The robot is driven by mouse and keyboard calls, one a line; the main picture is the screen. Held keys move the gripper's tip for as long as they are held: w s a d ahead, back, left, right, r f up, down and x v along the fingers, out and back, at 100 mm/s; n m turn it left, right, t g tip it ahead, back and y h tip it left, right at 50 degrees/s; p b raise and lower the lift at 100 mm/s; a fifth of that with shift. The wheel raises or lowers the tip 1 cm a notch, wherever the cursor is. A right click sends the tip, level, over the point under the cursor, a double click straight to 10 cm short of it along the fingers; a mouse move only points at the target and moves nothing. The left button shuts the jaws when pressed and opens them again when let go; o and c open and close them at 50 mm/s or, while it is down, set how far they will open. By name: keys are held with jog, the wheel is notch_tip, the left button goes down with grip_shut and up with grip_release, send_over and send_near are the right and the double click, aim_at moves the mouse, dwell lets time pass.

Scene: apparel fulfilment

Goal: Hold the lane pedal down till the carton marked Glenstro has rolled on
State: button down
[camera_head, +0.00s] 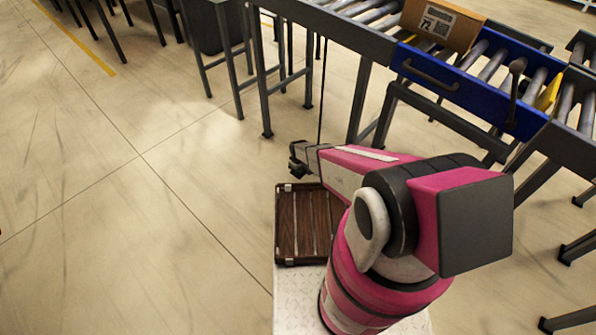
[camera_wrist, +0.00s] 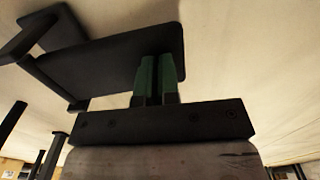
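A brown carton (camera_head: 441,24) with a label reading 72 sits on the conveyor rollers at the top of the head view; I cannot read the name Glenstro on it. In the wrist view a dark flat plate (camera_wrist: 105,62), seemingly the lane pedal, lies beyond my fingers, with a bar and bracket at its left. My gripper (camera_wrist: 157,78) has its two green-padded fingers together, their tips over the plate; I cannot tell whether they press it. In the head view my gripper (camera_head: 297,160) is low, left of my arm, and the pedal is not clearly visible.
The roller conveyor (camera_head: 360,40) has a blue section (camera_head: 455,80) with a handle, a dark lever (camera_head: 516,75) and a yellow piece (camera_head: 548,92). Conveyor legs stand beyond my arm. A brown slatted tray (camera_head: 287,228) lies on my base.

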jog(key=shift+w+a+f, duration=0.1)
jog(key=shift+f, duration=0.45)
notch_tip(320, 180, up, 15)
jog(key=s, duration=0.1)
jog(key=shift+a, duration=0.3)
jog(key=s+d+r+m, duration=0.3)
jog(key=s+d+r, duration=0.2)
jog(key=r, duration=0.6)
jog(key=s+d+r+m, duration=0.3)
jog(key=s+d+r, duration=0.3)
jog(key=r, duration=0.5)
jog(key=s+d+r+m, duration=0.3)
jog(key=s+d+r, duration=0.2)
jog(key=r, duration=0.7)
jog(key=shift+s+d, duration=0.15)
jog(key=shift+s, duration=0.85)
